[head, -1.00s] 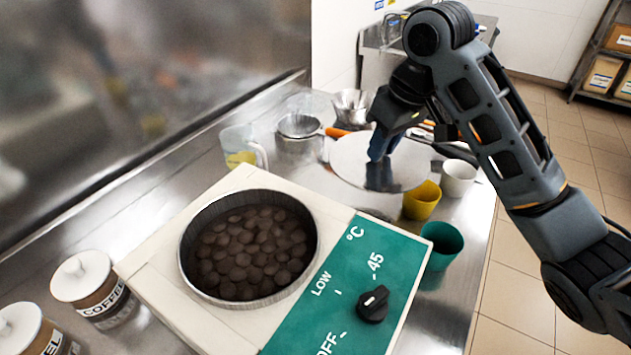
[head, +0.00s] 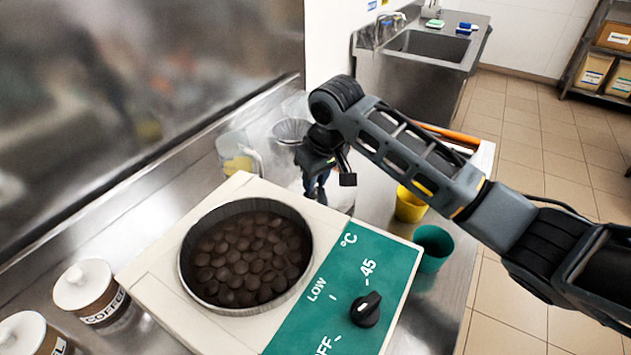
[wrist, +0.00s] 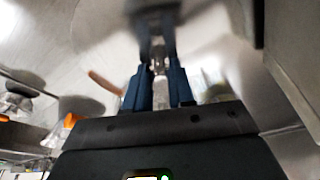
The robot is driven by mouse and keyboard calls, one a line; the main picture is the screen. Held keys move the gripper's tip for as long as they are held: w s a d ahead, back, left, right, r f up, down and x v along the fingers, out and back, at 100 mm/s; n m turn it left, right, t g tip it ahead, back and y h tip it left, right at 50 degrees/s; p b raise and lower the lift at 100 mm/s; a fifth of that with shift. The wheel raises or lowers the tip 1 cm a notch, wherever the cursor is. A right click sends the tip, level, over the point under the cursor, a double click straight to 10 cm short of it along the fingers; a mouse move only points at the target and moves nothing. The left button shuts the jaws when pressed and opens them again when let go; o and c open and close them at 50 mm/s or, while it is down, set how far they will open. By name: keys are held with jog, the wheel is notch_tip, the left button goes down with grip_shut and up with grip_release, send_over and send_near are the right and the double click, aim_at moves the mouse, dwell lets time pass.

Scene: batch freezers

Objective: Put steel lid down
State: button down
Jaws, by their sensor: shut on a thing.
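My gripper (head: 317,192) is behind the far edge of the chocolate melter, pointing down. In the wrist view its two blue fingers (wrist: 160,88) are shut on the upright handle of the steel lid (wrist: 205,42), a shiny disc blurred at the top of that view. In the head view only a pale part of the lid (head: 341,196) shows beside the fingers; my arm and the melter hide the rest. I cannot tell whether the lid touches the counter.
The melter (head: 150,262) holds an open round pan of chocolate pieces. A measuring jug (head: 238,152) stands behind it. A yellow cup (head: 410,205) and a teal cup (head: 436,246) stand at its right. Lidded jars (head: 88,285) stand at the left front.

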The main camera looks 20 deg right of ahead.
aim_at(325, 198)
jog(key=shift+f, duration=0.8)
jog(key=shift+f, duration=0.15)
jog(key=c, duration=1)
grip_release()
jog(key=shift+o, duration=0.2)
jog(key=b+v, duration=0.1)
jog(key=v, duration=1.1)
jog(key=shift+d, duration=0.1)
